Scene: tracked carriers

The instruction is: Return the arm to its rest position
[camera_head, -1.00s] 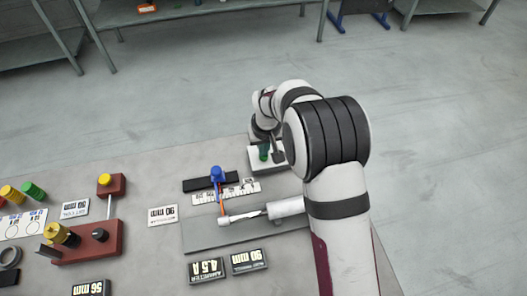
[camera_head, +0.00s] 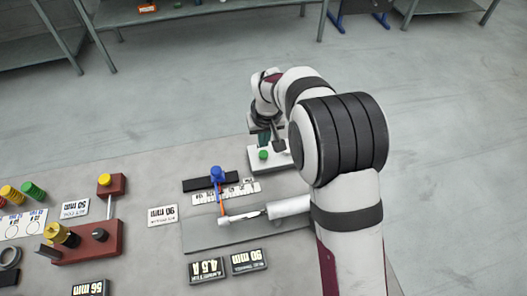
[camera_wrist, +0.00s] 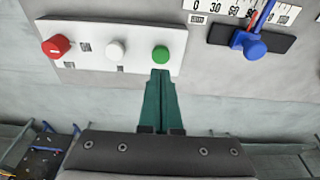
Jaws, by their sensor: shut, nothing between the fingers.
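My gripper (camera_wrist: 160,85) is shut and empty, its green fingers pressed together in the wrist view. Its fingertips appear just short of the green button (camera_wrist: 160,54) on a white panel (camera_wrist: 85,32). In the head view my gripper (camera_head: 264,140) hangs over the far part of the panel (camera_head: 255,163), just behind the green button (camera_head: 263,155). The wrist view also shows a white knob (camera_wrist: 114,50) and a red knob (camera_wrist: 55,46) on the panel. My arm hides part of the panel in the head view.
A blue knob (camera_head: 217,174) on a black rail stands beside a white scale (camera_head: 232,194). A grey track (camera_head: 205,237) with a cylinder lies nearer. A red fixture (camera_head: 88,245) and number plates are at the left. The floor beyond the table is open.

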